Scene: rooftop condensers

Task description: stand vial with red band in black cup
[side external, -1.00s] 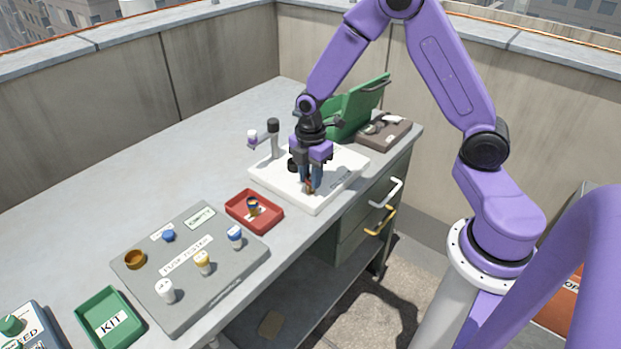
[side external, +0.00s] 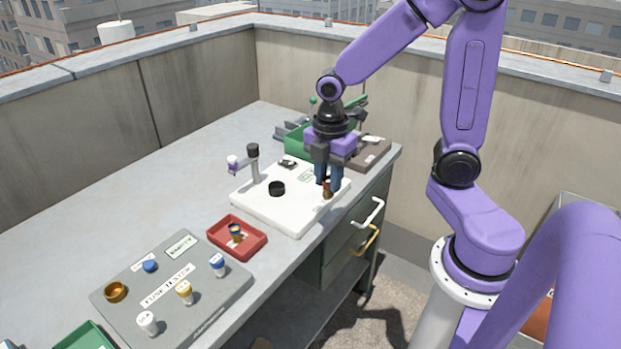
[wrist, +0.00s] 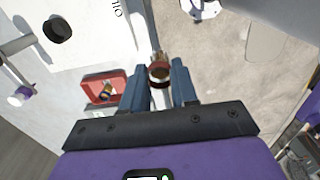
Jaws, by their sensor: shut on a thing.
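My gripper (side external: 328,186) is shut on the vial with the red band (side external: 327,188), an amber vial held upright between the blue fingers over the right side of the white board (side external: 290,219). In the wrist view the vial (wrist: 159,73) shows end-on between the fingertips, with a dark red ring. Whether its base clears the board, I cannot tell. The black cup (side external: 277,189) stands on the board, left of my gripper and apart from it. It also shows at upper left in the wrist view (wrist: 57,30), and nothing shows standing in it.
A post with a side arm (side external: 254,168) stands on the board behind the cup. A red tray (side external: 256,251) with a banded vial (side external: 235,232) lies in front. A grey fuse tester panel (side external: 215,296) is at front left. A green case (side external: 300,140) stands behind my gripper.

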